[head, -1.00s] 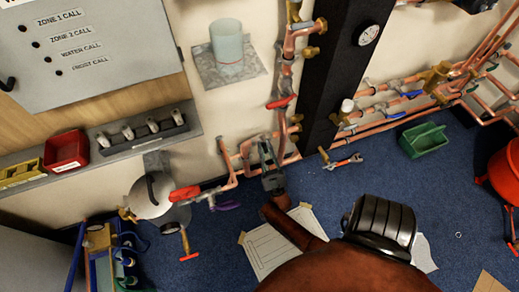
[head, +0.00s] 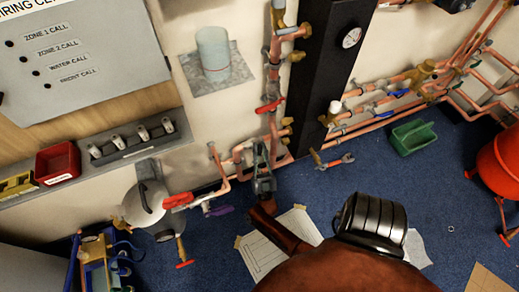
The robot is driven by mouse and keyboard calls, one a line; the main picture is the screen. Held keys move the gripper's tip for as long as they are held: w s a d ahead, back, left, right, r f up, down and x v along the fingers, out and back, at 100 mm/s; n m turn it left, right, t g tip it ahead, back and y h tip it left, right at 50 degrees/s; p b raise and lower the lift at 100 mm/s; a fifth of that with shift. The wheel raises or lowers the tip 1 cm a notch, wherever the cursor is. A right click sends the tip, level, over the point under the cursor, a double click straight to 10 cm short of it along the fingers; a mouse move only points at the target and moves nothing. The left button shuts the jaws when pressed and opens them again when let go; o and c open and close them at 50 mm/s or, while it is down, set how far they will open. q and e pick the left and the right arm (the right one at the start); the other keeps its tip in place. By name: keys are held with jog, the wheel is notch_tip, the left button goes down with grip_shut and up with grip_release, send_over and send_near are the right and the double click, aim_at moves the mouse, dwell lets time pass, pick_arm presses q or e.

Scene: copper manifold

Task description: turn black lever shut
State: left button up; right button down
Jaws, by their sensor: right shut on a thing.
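My right gripper (head: 262,150) reaches up from the bottom of the head view to the copper pipes (head: 240,163) low on the wall. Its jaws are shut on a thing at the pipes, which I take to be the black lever. The jaws hide the lever, so its angle cannot be told. A red lever (head: 270,106) sits on the upright pipe above the gripper. Another red lever (head: 178,200) and a purple lever (head: 219,210) are to the lower left. My left gripper is not in view.
A black post (head: 318,80) with a gauge (head: 351,38) stands right of the gripper. A shelf with a red bin (head: 58,163) is at left.

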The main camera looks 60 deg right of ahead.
jog(key=c, duration=1.9)
grip_release()
jog(key=shift+s+d, duration=0.2)
jog(key=shift+d, duration=0.05)
jog(key=shift+w, duration=0.1)
jog(key=shift+a, duration=0.1)
jog(key=v, duration=1.2)
